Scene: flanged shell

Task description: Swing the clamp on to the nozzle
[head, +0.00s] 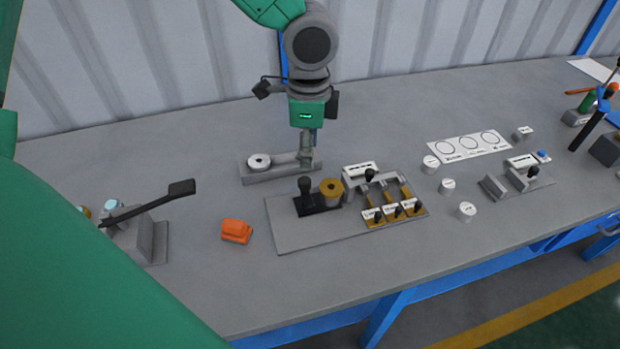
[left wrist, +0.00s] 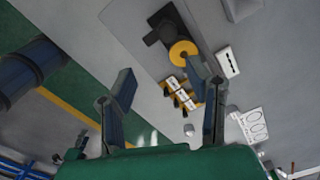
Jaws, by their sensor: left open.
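No part is plainly marked as clamp or nozzle. On a grey plate (head: 290,235) stands a black knobbed piece (head: 306,190) beside a yellow ring (head: 331,187); both also show in the left wrist view, the black piece (left wrist: 163,33) and the ring (left wrist: 183,51). In the left wrist view the gripper (left wrist: 160,77) is open. The right gripper is not seen.
Several small levers with white labels (head: 392,210) stand on the plate's right part. An orange block (head: 236,231) lies left of it. A black-handled lever (head: 150,204) is further left. White cylinders (head: 466,210) and a printed sheet (head: 468,147) lie right.

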